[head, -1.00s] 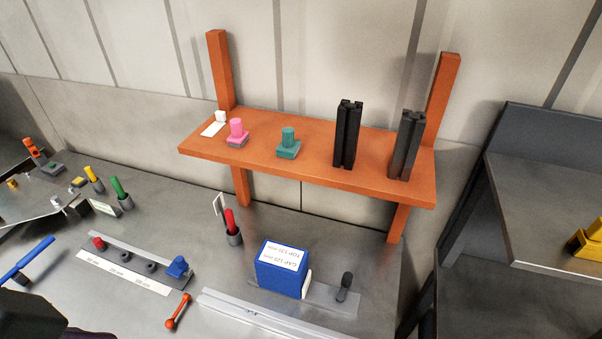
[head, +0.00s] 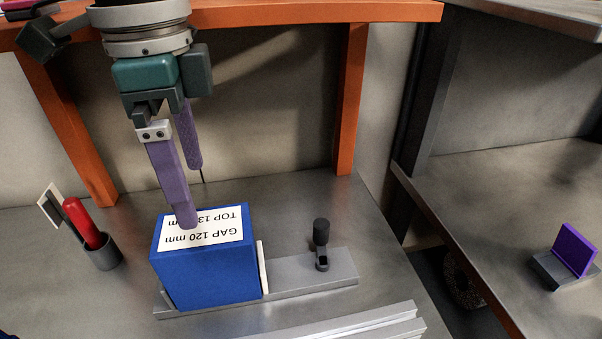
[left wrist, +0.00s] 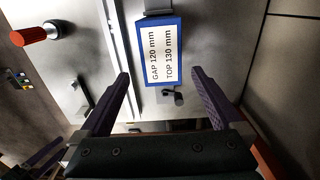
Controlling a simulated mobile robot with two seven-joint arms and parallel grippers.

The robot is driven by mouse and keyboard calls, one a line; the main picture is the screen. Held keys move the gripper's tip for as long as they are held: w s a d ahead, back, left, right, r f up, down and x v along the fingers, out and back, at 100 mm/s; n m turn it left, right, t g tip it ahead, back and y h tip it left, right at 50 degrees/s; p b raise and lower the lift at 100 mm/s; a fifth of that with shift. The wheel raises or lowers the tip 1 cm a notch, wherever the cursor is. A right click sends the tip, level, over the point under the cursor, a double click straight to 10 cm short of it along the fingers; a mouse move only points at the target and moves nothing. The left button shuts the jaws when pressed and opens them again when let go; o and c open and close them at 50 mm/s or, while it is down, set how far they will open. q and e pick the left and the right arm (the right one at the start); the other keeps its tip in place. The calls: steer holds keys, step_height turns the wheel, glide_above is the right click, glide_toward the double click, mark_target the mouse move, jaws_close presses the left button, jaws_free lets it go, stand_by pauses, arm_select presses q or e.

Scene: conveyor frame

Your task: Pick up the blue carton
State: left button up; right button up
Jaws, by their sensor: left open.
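The blue carton (head: 205,278) stands on a grey metal rail plate on the bench, with a white label on top reading "GAP 120 mm" and "TOP 13…", the rest covered by a finger. My left gripper (head: 190,195) comes down from above, its purple fingers pointing down over the carton's top and back. It is open and empty. In the left wrist view the carton (left wrist: 176,50) lies ahead, between the lines of the two spread fingers (left wrist: 165,88), and no contact shows.
A black-knobbed clamp (head: 321,235) stands on the plate (head: 335,272) right of the carton. A red-handled tool (head: 83,222) sits in a grey cup at left.

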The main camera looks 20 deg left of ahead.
mark_target(202, 228)
arm_select(q)
steer(key=shift+w+a+f, duration=0.1)
steer(key=shift+w+f, duration=0.05)
steer(key=shift+f, duration=0.15)
step_height(202, 228, down, 4)
steer(key=shift+r, duration=0.25)
steer(key=f, duration=0.3)
steer(key=f+b, duration=0.1)
steer(key=f, duration=0.2)
steer(key=shift+s+a, duration=0.1)
steer(key=shift+s, duration=0.1)
steer(key=c, duration=1.1)
